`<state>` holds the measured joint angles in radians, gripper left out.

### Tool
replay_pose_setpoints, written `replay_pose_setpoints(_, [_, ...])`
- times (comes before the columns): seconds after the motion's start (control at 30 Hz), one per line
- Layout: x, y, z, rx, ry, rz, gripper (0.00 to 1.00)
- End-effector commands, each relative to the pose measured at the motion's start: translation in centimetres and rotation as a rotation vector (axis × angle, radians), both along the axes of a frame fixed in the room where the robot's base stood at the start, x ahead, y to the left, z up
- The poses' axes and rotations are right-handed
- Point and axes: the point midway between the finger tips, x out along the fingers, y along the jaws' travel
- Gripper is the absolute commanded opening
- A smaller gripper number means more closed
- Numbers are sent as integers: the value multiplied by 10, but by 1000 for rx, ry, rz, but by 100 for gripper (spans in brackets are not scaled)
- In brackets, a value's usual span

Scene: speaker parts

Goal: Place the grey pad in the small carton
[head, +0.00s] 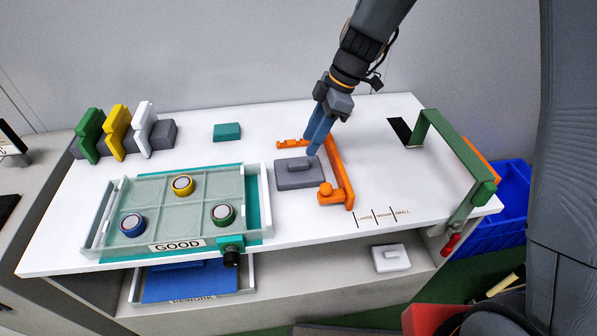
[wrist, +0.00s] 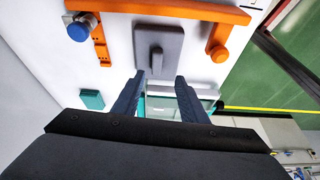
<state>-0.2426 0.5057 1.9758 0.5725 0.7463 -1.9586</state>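The grey pad (head: 299,174) is a flat grey block with a raised handle bar. It lies on the white table inside an orange fixture, and shows at the top middle of the wrist view (wrist: 159,42). My gripper (head: 314,149) is above the table near the far side of the pad, its blue fingers pointing down. In the wrist view my gripper's fingertips (wrist: 160,78) are apart with nothing between them, just short of the pad's near edge. I cannot make out a small carton in either view.
The orange fixture (head: 340,175) borders the pad, with a round knob near its front. A clear tray (head: 105,222) marked GOOD holds three ringed discs at left. A green arch (head: 449,140) stands at right. A lighter pad (head: 391,258) lies on the lower shelf. A blue bin (head: 512,208) is beyond.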

Motion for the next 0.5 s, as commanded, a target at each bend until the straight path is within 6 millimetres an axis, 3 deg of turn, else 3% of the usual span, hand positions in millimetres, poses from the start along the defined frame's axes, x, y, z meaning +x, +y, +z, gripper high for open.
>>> replay_pose_setpoints(0.5, [0, 21, -34, 20, -15, 62, 39])
